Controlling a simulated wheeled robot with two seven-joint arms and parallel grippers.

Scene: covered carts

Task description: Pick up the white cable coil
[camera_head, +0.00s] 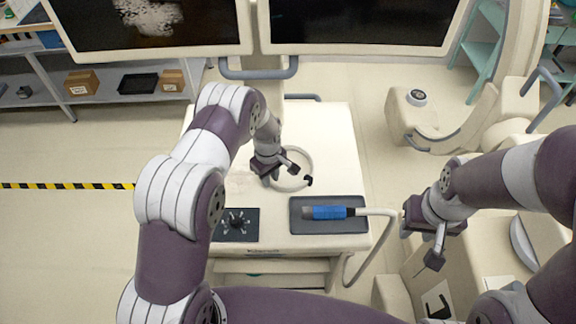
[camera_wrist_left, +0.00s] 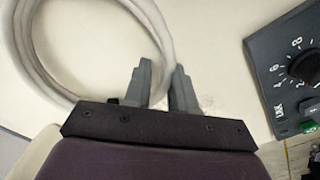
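The white cable coil (camera_head: 306,158) is a pale ring lying on the top of the cream cart (camera_head: 335,130). In the left wrist view the coil (camera_wrist_left: 27,58) fills the upper left, and its right-hand strand runs down to the fingers. My left gripper (camera_head: 289,181) is low at the coil. Its two grey fingers (camera_wrist_left: 163,85) stand a narrow gap apart, with the strand seeming to pass into that gap. I cannot tell whether they press on it. My right gripper (camera_head: 428,238) hangs right of the cart, away from the coil; its finger opening is unclear.
A blue-handled probe (camera_head: 330,212) lies on a dark tray (camera_head: 299,225) at the cart's front right, its cable running off right. A black dial panel (camera_head: 250,229) is at front left; it also shows in the left wrist view (camera_wrist_left: 266,62). Two monitors (camera_head: 250,50) stand behind.

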